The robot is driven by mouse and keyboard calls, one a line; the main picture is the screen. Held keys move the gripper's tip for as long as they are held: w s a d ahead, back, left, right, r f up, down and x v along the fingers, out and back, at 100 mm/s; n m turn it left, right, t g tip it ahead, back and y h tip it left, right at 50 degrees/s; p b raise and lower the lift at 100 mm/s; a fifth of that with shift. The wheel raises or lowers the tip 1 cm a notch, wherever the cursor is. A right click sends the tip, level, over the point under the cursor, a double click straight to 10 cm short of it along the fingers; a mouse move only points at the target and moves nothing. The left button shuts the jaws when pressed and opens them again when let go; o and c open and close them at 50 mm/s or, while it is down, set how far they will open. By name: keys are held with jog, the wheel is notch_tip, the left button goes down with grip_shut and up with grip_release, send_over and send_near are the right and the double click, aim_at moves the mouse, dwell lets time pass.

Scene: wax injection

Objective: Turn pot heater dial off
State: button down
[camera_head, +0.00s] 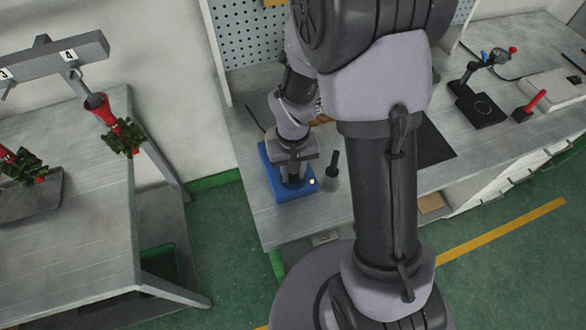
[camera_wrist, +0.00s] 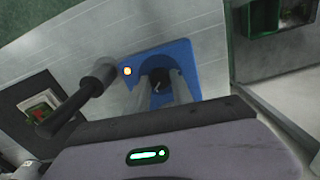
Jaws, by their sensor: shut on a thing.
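The pot heater is a blue box (camera_head: 272,184) on the left end of the workbench in the head view. It also shows in the wrist view (camera_wrist: 205,91). A small orange light (camera_wrist: 127,71) glows at its corner. My gripper (camera_head: 293,180) points down at the heater. In the wrist view its two grey fingers (camera_wrist: 156,92) reach to a dark dial (camera_wrist: 157,85) and are shut on it. The fingers hide much of the dial, and I cannot read its setting.
A small grey pot with an upright black handle (camera_head: 333,164) stands close right of the heater. A dark mat (camera_head: 436,146) lies farther right on the workbench (camera_head: 262,215). A separate table (camera_head: 85,228) with red and green pieces stands at left, across a gap.

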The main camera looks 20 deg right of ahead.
jog(key=n+p, duration=0.2)
jog(key=n, duration=0.5)
jog(key=shift+r, duration=0.1)
jog(key=n+p, duration=0.1)
jog(key=n, duration=0.3)
jog(key=n+p, duration=0.1)
jog(key=n, duration=0.2)
jog(key=shift+n, duration=0.3)
jog(key=n+p, duration=0.1)
jog(key=n, duration=0.2)
jog(key=shift+n, duration=0.3)
jog(key=n+p, duration=0.1)
jog(key=n, duration=0.2)
jog(key=shift+n, duration=0.3)
jog(key=n+p, duration=0.2)
jog(key=n, duration=0.3)
jog(key=shift+n, duration=0.7)
jog(key=c, duration=1.1)
grip_release()
